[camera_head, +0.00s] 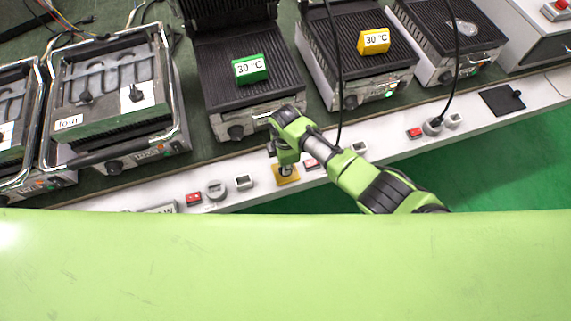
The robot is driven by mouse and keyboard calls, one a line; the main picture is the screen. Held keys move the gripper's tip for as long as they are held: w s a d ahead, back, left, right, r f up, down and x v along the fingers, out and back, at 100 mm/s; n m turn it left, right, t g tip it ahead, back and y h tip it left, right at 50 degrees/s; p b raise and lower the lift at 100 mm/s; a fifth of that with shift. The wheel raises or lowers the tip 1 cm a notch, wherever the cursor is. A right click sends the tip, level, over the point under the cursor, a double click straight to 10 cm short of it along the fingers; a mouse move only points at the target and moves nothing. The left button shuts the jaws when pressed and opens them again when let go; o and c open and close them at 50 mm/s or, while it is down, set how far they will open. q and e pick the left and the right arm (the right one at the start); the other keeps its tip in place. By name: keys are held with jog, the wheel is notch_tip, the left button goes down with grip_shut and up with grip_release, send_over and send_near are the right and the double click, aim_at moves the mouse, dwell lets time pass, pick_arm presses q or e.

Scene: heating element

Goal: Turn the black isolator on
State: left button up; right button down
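The black isolator (502,100) is a flat black square plate with a small dark knob, on the white ledge at the right. No gripper is near it. My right gripper (287,162) points down over a yellow square plate (287,179) on the ledge, left of the middle. A dark knob on that plate is mostly hidden by the gripper. The fingers are too small and covered to tell whether they are open, shut or touching the knob. My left gripper is not in view.
Several grills stand behind the ledge. A green 30 °C block (250,69) and a yellow one (373,40) sit on two of them. Red switches (414,133) and sockets (432,126) line the ledge. Black cables hang over it. Ledge room around the black plate is mostly clear.

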dwell(0.3)
jog(key=c, duration=2.1)
grip_release()
jog(key=shift+r, duration=0.1)
notch_tip(320, 180, up, 12)
jog(key=shift+f, duration=0.1)
